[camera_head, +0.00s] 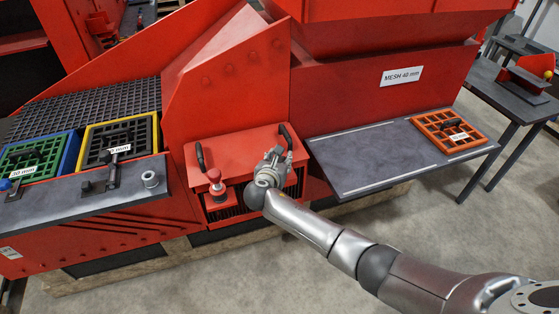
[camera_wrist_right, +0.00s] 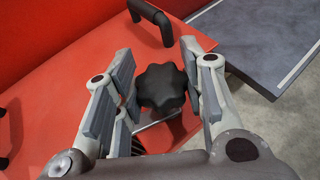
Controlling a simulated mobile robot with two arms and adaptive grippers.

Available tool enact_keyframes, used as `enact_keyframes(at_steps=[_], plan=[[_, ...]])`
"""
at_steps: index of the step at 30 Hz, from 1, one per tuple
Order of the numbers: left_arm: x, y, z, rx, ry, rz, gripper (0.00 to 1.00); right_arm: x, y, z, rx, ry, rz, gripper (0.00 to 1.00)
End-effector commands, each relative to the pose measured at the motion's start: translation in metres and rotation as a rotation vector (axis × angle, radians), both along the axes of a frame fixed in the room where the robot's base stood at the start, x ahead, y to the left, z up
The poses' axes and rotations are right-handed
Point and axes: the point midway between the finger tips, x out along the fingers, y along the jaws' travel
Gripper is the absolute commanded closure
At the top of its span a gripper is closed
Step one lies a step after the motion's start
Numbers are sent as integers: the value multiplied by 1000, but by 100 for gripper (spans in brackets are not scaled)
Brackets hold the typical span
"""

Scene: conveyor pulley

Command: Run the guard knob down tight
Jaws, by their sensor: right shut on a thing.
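The guard is a red cover (camera_head: 235,147) with two black handles, one on the left (camera_head: 200,158) and one on the right (camera_head: 285,136). The guard knob (camera_wrist_right: 162,88) is black and lobed and shows in the right wrist view between my fingers, over the red cover (camera_wrist_right: 75,85). My right gripper (camera_head: 274,158) is at the front right of the guard, and it also shows in the right wrist view (camera_wrist_right: 160,90). It is shut on the knob, with a finger pad on each side. In the head view my gripper hides the knob. My left gripper is not in view.
A red push-button (camera_head: 214,176) stands on a small red box left of my gripper. A grey shelf (camera_head: 375,158) with an orange screen panel (camera_head: 449,130) is to the right. Green (camera_head: 38,158) and yellow (camera_head: 118,138) framed screens sit at left.

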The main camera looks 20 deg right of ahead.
Motion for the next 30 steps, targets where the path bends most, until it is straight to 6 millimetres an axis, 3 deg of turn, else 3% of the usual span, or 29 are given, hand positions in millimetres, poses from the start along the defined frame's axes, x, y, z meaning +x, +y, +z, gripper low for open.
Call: enact_keyframes(at_steps=[12,30], plan=[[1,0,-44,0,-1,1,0,2,2,-5,1,-2,-381,86],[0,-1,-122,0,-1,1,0,2,2,-5,0,-1,-691,86]])
